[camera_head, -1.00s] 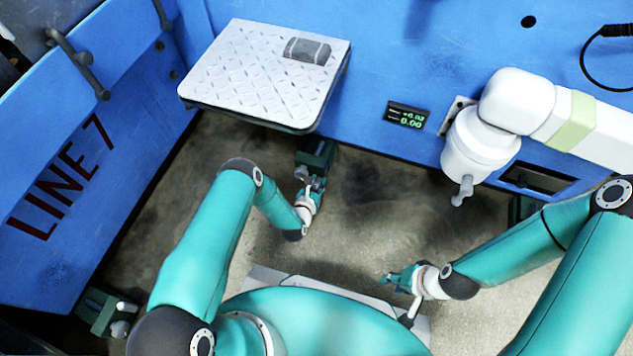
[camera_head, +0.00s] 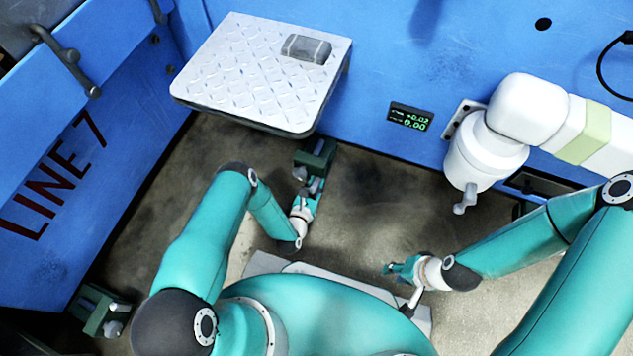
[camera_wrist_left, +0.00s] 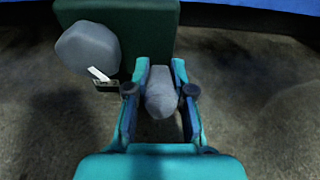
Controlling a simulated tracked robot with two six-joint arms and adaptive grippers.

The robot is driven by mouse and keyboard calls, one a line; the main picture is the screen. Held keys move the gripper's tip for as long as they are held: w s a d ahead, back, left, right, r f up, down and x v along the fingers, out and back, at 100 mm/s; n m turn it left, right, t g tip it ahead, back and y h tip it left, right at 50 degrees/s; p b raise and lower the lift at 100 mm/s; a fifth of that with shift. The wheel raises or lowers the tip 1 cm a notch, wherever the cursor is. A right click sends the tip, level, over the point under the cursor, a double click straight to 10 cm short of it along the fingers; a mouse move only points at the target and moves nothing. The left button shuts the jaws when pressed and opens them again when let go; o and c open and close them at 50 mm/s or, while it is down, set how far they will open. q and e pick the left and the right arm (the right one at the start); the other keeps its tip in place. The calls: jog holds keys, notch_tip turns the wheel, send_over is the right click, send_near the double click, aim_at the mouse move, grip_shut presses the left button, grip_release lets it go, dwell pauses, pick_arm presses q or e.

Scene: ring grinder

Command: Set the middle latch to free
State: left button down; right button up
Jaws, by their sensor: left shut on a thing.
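The middle latch (camera_head: 316,157) is a dark green block with grey parts, low at the blue wall beneath the white plate. In the left wrist view, the green block (camera_wrist_left: 150,35) stands ahead with a rounded grey knob (camera_wrist_left: 88,50) on its left and a small white mark below that knob. My left gripper (camera_head: 314,184) is at the latch. The left wrist view shows its fingers (camera_wrist_left: 161,88) shut on the latch's grey handle (camera_wrist_left: 160,95), one finger on each side. My right gripper (camera_head: 388,268) is away from the latch, above the floor; its finger gap is too small to judge.
A white treadplate shelf (camera_head: 260,75) overhangs the latch. Another green latch (camera_head: 101,310) is at lower left. A white machine arm (camera_head: 490,150) hangs at right, beside a small display (camera_head: 410,117). Bare floor (camera_head: 375,205) lies between my grippers.

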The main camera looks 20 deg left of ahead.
pick_arm(q)
jog(key=c, duration=1.3)
grip_release()
notch_tip(320, 180, up, 10)
jog(key=shift+f, duration=0.1)
